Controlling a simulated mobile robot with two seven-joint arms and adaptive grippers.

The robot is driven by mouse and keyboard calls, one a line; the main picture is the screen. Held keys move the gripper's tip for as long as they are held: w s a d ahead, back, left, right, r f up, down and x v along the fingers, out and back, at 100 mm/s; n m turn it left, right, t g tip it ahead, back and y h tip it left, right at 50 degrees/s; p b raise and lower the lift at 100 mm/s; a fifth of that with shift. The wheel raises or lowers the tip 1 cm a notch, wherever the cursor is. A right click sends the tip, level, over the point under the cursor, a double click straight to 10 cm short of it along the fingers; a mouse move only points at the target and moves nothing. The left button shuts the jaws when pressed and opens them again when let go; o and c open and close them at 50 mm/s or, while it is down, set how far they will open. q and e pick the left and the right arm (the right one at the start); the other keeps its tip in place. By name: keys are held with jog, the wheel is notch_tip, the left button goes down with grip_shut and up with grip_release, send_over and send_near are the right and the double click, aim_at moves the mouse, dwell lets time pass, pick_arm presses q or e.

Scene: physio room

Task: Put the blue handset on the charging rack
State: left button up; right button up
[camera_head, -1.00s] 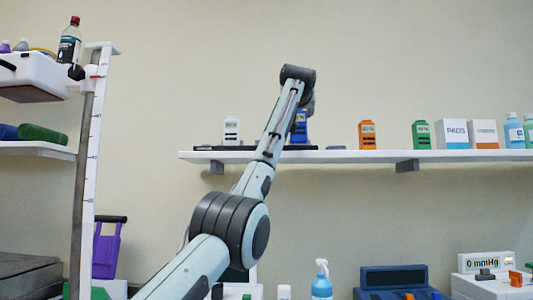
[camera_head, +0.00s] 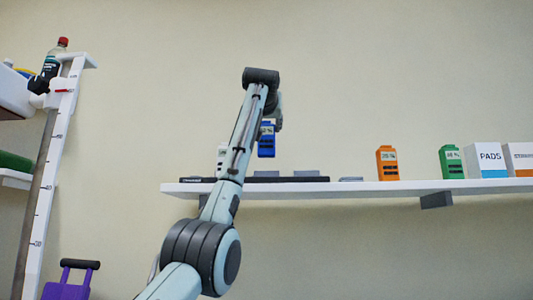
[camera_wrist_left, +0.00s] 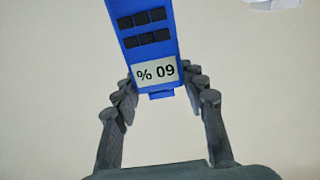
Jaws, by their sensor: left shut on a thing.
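The blue handset (camera_head: 266,141) hangs upright in my left gripper (camera_head: 273,119). In the head view it appears above the charging rack with a gap below it; its depth relative to the rack is hard to tell. In the left wrist view the handset (camera_wrist_left: 150,35) shows its dark buttons and a "% 09" label, with the fingers of my left gripper (camera_wrist_left: 162,92) shut on its near end. The charging rack (camera_head: 318,179) is a long dark strip on the wall shelf, with raised grey pads. My right gripper is out of view.
A white handset (camera_head: 222,158) stands at the rack's left part, partly behind my arm. An orange handset (camera_head: 387,163), a green handset (camera_head: 451,162) and a PADS box (camera_head: 485,160) stand further right on the shelf (camera_head: 400,188). A height pole (camera_head: 50,170) stands left.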

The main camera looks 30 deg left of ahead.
aim_at(266, 145)
pick_arm(q)
notch_tip(266, 145, down, 6)
jog(key=shift+a+r, duration=0.1)
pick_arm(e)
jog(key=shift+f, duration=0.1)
pick_arm(q)
jog(key=shift+f, duration=0.25)
jog(key=o, duration=1.3)
jog(key=shift+o, duration=0.2)
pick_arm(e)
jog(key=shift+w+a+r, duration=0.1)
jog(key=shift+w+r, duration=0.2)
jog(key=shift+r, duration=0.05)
pick_arm(q)
jog(key=shift+r, duration=0.1)
